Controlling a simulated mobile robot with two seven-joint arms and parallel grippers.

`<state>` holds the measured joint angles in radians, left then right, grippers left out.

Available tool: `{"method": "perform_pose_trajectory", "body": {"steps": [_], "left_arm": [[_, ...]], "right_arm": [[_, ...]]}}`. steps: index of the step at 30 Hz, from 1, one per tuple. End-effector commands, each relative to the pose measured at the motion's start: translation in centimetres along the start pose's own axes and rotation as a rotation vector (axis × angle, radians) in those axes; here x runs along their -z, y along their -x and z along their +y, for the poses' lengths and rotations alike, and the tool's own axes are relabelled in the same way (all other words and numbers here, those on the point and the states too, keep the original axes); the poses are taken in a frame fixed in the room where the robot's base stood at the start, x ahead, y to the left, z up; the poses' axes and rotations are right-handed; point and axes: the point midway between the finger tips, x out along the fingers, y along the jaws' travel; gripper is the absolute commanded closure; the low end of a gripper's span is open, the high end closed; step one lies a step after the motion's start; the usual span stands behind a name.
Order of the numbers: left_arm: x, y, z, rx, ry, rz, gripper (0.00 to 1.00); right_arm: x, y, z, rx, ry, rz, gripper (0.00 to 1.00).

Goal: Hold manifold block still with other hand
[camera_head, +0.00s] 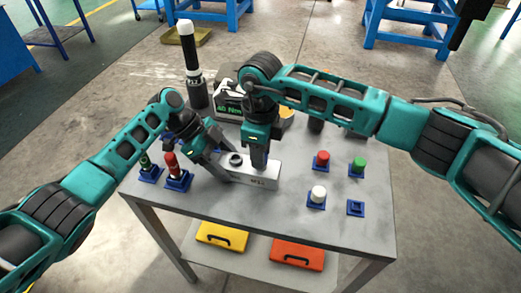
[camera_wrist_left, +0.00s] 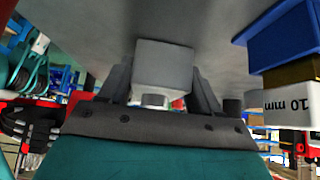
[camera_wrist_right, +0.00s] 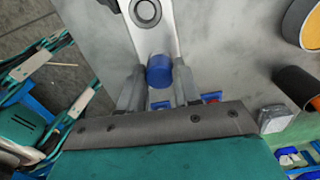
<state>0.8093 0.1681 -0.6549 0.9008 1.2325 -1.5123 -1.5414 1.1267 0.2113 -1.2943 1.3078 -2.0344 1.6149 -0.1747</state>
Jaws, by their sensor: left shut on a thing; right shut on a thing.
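The manifold block (camera_head: 262,181) is a light grey bar with dark round ports on top, lying on the grey table (camera_head: 280,215). My left gripper (camera_head: 222,168) is shut on the block's left end; the left wrist view shows the grey block end (camera_wrist_left: 165,65) between its fingers. My right gripper (camera_head: 259,166) points down over the block's right part and is shut on a blue cylindrical cap (camera_wrist_right: 159,70). In the right wrist view the cap is at the end of the block (camera_wrist_right: 152,40). Whether it is seated in a port is hidden.
Red (camera_head: 322,158), green (camera_head: 358,164) and white (camera_head: 318,193) caps stand on blue holders at the right, near an empty-looking blue holder (camera_head: 355,208). A red-handled tool (camera_head: 171,166) stands left. A tall black-and-white tool (camera_head: 190,60) stands at the back. The table's front is clear.

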Motion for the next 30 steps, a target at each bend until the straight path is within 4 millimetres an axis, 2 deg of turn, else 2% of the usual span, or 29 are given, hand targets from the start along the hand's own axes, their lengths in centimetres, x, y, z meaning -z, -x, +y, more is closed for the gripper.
{"method": "perform_pose_trajectory", "body": {"steps": [4,14,24,30], "left_arm": [[0.05,0.16,-0.09,0.003,-0.001,0.001,0.78],[0.04,0.16,-0.09,0.003,-0.001,0.0,0.78],[0.04,0.16,-0.08,0.003,-0.001,0.0,0.78],[0.03,0.16,-0.08,0.003,-0.001,0.0,0.78]], "right_arm": [[0.12,0.0,-0.11,0.001,-0.094,0.003,1.0],[0.12,0.0,-0.11,0.002,-0.119,0.003,1.0],[0.13,-0.04,-0.13,0.003,-0.495,0.003,1.0],[0.13,-0.04,-0.13,0.003,-0.553,0.003,1.0]]}}
